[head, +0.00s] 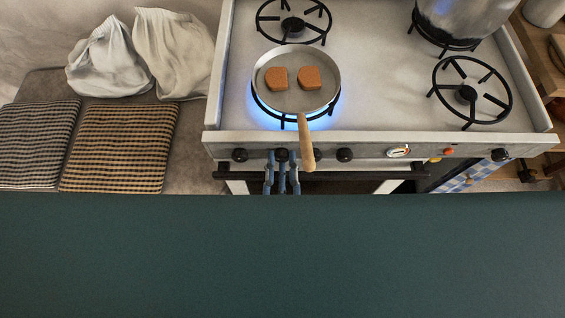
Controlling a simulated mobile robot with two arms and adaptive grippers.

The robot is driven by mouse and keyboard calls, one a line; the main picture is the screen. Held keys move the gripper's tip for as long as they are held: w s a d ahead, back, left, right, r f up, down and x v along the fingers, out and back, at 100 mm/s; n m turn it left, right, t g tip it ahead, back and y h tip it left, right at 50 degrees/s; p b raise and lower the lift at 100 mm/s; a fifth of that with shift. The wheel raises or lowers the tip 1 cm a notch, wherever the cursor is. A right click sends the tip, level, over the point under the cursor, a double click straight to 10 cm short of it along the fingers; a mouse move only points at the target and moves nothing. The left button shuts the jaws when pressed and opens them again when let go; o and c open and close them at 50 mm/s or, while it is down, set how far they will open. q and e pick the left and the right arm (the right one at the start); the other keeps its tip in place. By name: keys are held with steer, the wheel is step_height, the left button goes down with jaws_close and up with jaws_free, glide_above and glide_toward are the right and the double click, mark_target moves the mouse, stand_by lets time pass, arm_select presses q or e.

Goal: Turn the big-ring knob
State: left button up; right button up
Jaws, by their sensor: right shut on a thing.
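A row of dark knobs runs along the stove's front panel, among them a far-left knob (240,155), a second knob from the left (282,154), one right of the pan handle (345,155) and one at the far right (499,155). No readable label shows which is the big-ring knob. My right gripper (282,164), with blue fingers, is at the second knob from the left and is shut on it. The fingers partly hide this knob. The front-left burner (292,118) burns with a blue flame. My left gripper is not in view.
A pan (297,101) with two brown slices stands on the lit burner; its wooden handle (306,142) juts over the front panel, right of my gripper. A metal pot (463,18) stands at back right. An oven rail (350,173) runs below the knobs. Cushions (119,148) lie left.

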steer(key=m, duration=0.4)
steer(key=shift+s+a+f+m+b, duration=0.1)
steer(key=shift+a+f+m+b, duration=0.1)
steer(key=shift+f+m+b, duration=0.15)
steer(key=shift+a+r+m+b, duration=0.15)
steer(key=shift+m+b, duration=0.4)
steer(key=shift+m, duration=1.6)
steer(key=shift+r, duration=0.1)
steer(key=o, duration=1.1)
steer(key=shift+o, duration=0.2)
steer(key=shift+r, duration=0.1)
